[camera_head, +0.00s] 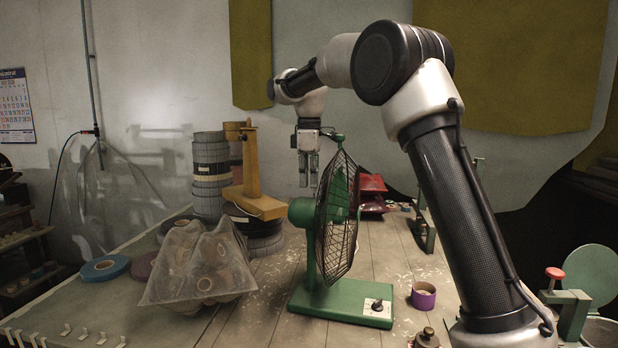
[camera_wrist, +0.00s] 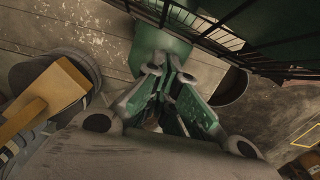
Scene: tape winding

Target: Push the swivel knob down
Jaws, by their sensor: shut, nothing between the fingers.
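A green desk fan (camera_head: 325,240) with a dark wire cage stands on the wooden table, its cage facing right. Its rounded green motor housing (camera_head: 301,212) sticks out to the left behind the cage. My gripper (camera_head: 309,184) hangs fingers down just above the housing, left of the cage, with its fingers together and empty. In the wrist view, my fingertips (camera_wrist: 166,70) overlap the green housing (camera_wrist: 158,42), and the cage (camera_wrist: 240,38) is at the upper right. I cannot make out the swivel knob; my fingers may hide it. Contact cannot be told.
A yellow wooden stand (camera_head: 257,200) and stacked grey rolls (camera_head: 210,175) stand left of the fan. A net bag of rolls (camera_head: 198,265) lies in front of them. A purple tape roll (camera_head: 423,296) sits right of the fan base. The cage is close beside my gripper.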

